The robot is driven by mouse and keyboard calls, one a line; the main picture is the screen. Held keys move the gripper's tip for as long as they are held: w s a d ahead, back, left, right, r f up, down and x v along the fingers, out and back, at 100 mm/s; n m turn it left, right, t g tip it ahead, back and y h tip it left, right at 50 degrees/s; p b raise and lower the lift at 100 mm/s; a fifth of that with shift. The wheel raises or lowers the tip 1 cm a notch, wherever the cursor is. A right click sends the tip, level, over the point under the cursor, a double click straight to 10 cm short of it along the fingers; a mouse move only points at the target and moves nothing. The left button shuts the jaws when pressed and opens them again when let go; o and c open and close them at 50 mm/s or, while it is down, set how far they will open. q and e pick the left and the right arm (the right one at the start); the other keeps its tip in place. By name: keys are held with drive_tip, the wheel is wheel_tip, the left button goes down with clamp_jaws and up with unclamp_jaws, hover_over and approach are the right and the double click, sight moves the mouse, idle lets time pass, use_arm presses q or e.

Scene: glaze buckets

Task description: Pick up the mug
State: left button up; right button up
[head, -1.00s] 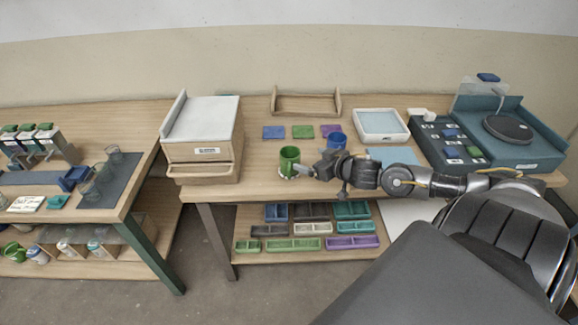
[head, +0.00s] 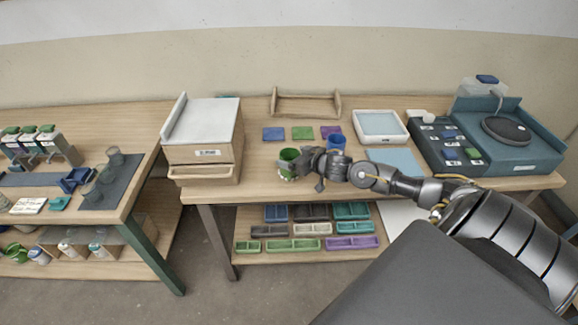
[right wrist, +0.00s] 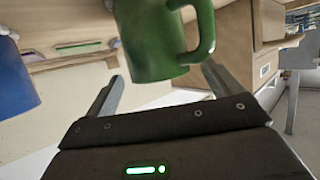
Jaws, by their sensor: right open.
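A green mug (head: 288,155) stands on the middle table near its front edge, to the right of the drawer box. In the right wrist view the mug (right wrist: 152,42) is large, with its handle on the right. My right gripper (head: 290,172) is at the mug in the head view and partly covers it. In the right wrist view the two fingers of the right gripper (right wrist: 162,85) are spread wide, with the mug just beyond and between them; I cannot tell whether they touch it. A blue mug (head: 336,142) stands to the right, also in the right wrist view (right wrist: 12,78). My left gripper is not seen.
A drawer box (head: 203,150) stands left of the mug. Blue, green and purple tiles (head: 302,133) lie behind it. A white tray (head: 380,125) and a turntable unit (head: 508,130) stand to the right. Coloured bins (head: 293,244) fill the lower shelf.

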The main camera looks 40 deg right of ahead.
drive_tip(key=shift+x, duration=1.2)
drive_tip(key=c, duration=1.6)
drive_tip(key=shift+r, duration=0.1)
drive_tip(key=shift+r, duration=0.45)
drive_tip(key=s+a+r+b, duration=0.1)
drive_tip(key=s+a+r, duration=0.4)
drive_tip(key=s+r, duration=0.7)
drive_tip(key=shift+s+a, duration=0.25)
drive_tip(key=shift+s, duration=0.25)
